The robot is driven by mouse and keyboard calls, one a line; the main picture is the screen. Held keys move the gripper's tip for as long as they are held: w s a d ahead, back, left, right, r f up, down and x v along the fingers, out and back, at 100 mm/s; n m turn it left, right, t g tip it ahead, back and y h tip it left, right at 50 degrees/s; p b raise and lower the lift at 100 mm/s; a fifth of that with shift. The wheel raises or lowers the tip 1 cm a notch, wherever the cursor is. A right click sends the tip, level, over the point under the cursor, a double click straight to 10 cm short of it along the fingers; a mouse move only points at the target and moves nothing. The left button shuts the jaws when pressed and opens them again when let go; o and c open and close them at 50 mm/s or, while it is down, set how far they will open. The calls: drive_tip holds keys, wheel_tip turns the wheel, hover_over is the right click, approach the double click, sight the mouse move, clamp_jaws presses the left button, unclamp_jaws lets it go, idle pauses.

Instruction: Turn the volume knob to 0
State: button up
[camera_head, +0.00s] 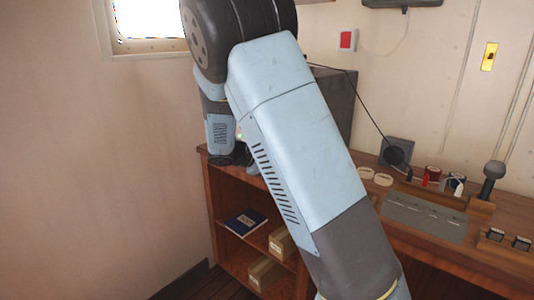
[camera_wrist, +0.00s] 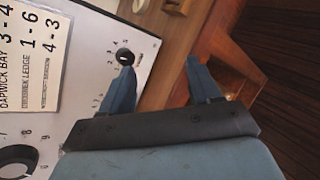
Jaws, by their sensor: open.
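In the wrist view my gripper (camera_wrist: 159,64) is open, with two blue fingers spread apart and nothing between them. A small black knob (camera_wrist: 124,57) with a dial of small numbers sits on a white panel (camera_wrist: 85,75), just beyond the left fingertip. I cannot tell whether the finger touches it. A larger black knob (camera_wrist: 17,160) with bigger numbers is at the lower left, cut by the picture edge. I cannot read which knob is the volume knob. In the head view my arm hides the panel face and most of the gripper.
A card with place names and numbers (camera_wrist: 30,45) is on the panel. In the head view a grey box (camera_head: 336,100) stands on the wooden desk (camera_head: 480,262). Shelves lie below.

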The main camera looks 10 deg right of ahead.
drive_tip(key=w+a+f+n+t+h, duration=0.25)
drive_tip(key=w+a+n+t, duration=0.45)
drive_tip(key=a, duration=0.4)
drive_tip(key=shift+m+g+h, duration=0.35)
drive_tip(key=shift+m+g, duration=0.05)
drive_tip(key=shift+m, duration=0.1)
drive_tip(key=x, duration=0.9)
drive_tip(key=r+x, duration=0.1)
drive_tip(key=x, duration=0.4)
drive_tip(key=shift+w, duration=0.45)
drive_tip(key=shift+f, duration=0.1)
drive_tip(key=c, duration=1)
